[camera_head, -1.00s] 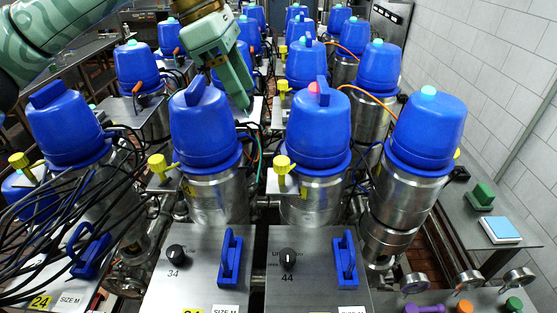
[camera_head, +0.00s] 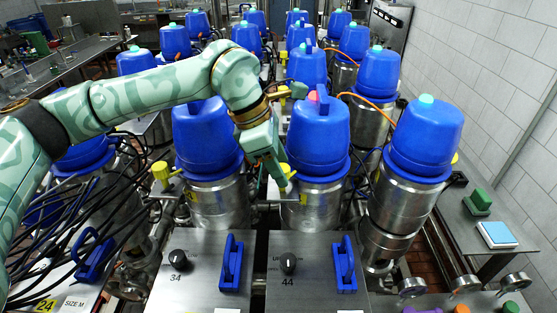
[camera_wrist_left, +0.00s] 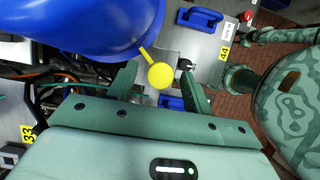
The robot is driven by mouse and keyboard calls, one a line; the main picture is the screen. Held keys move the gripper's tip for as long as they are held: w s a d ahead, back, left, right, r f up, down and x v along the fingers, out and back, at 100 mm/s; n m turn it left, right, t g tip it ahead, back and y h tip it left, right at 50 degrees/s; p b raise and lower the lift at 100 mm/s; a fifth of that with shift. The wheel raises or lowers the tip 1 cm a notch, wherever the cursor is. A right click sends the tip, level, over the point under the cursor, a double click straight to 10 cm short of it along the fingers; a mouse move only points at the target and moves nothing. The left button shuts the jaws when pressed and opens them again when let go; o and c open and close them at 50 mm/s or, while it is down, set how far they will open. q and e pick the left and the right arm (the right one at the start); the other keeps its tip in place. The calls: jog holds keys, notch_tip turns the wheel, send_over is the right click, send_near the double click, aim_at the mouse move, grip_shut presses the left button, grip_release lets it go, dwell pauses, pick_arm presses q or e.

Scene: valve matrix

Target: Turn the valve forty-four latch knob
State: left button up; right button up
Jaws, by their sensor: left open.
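The black valve 44 latch knob (camera_head: 288,263) sits on the left part of the grey panel (camera_head: 312,285), above the printed 44. In the left wrist view the knob (camera_wrist_left: 186,65) shows close to the tip of the right-hand finger, beside the yellow 44 tag (camera_wrist_left: 225,53). My left gripper (camera_head: 284,184) is open and empty, pointing down. It is in front of the blue-capped valve, behind and above the knob, apart from it. A yellow ball-ended lever (camera_wrist_left: 160,75) shows between its fingers in the wrist view. My right gripper is out of view.
A blue handle (camera_head: 344,264) stands right of the knob. Panel 34 with its own knob (camera_head: 180,262) and blue handle (camera_head: 231,262) lies to the left. The blue-capped valve (camera_head: 318,135) rises behind. Black cables (camera_head: 95,225) hang at the left.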

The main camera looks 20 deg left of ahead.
pick_arm(q)
jog(key=c, duration=1)
jog(key=shift+o, duration=0.2)
